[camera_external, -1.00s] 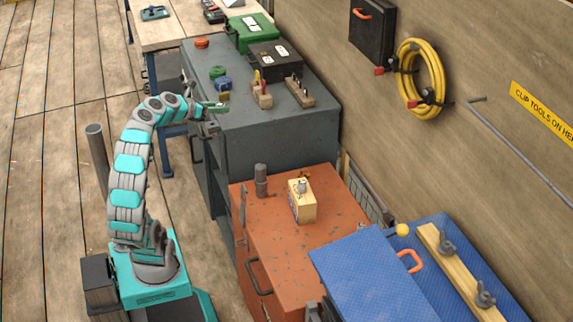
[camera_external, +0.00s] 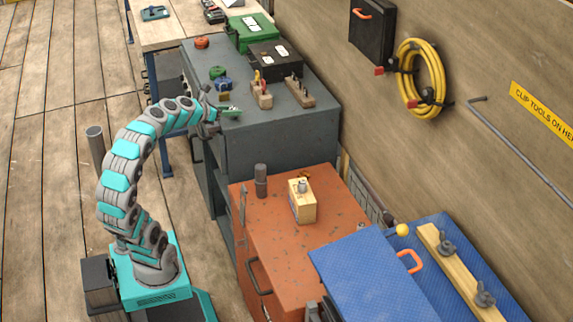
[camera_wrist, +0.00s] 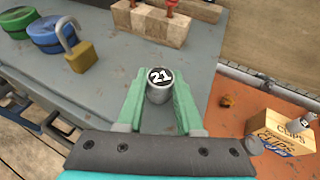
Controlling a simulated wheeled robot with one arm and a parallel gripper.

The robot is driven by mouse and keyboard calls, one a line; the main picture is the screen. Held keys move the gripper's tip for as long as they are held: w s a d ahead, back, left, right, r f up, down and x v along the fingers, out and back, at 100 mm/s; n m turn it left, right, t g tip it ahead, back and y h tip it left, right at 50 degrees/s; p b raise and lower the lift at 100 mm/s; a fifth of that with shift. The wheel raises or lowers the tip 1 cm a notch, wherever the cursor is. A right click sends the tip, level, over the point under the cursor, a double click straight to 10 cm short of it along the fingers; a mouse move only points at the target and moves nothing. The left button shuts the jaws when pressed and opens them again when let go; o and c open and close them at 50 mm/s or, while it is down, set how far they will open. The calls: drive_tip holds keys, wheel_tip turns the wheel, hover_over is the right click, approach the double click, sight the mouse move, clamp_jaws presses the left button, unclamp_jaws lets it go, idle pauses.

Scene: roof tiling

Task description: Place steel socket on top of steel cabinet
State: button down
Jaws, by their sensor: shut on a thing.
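The steel socket (camera_wrist: 160,85) is a short silver cylinder marked "21" on its dark top face. My gripper (camera_wrist: 158,88) is shut on it, with one green finger on each side, and the socket looks upright. In the external view my gripper (camera_external: 232,111) is over the near-left part of the grey steel cabinet's top (camera_external: 265,130). The cabinet top also shows below the fingers in the wrist view (camera_wrist: 110,85). I cannot tell whether the socket touches the top. The fingers hide the socket in the external view.
A brass padlock (camera_wrist: 82,57), a blue round item (camera_wrist: 52,32) and a wooden tool block (camera_wrist: 152,22) stand on the cabinet top. The lower orange cabinet (camera_external: 270,240) holds a clips box (camera_external: 302,205). The cabinet top's near-right part is bare.

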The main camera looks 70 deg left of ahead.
drive_tip(key=shift+f, duration=0.1)
drive_tip(key=c, duration=0.6)
unclamp_jaws()
drive_tip(key=shift+o, duration=0.2)
drive_tip(key=shift+r, duration=0.2)
drive_tip(key=p+v, duration=0.1)
drive_tip(key=v, duration=0.8)
drive_tip(key=shift+v, duration=1.45)
drive_tip(key=shift+s+f, duration=0.1)
